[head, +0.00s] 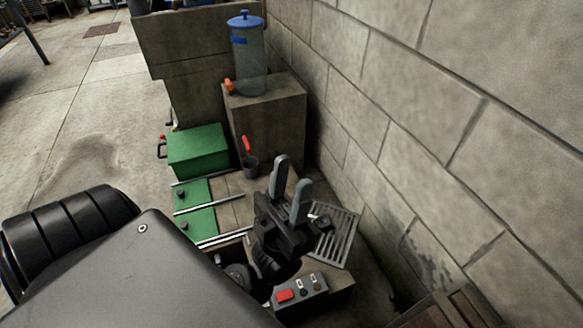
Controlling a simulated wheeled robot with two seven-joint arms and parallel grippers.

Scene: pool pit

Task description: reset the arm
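My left gripper (292,175) is in the lower middle of the head view, with its two grey fingers pointing up and apart. Nothing shows between the fingers. It hovers in front of a metal grate (337,236) and above a grey control box (300,291) with a red button; the gripper body hides part of the floor behind it. My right gripper is not in view.
A block wall (440,110) runs close along the right. A concrete block (272,125) bears a clear canister (249,65) with a blue lid. Open floor lies left.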

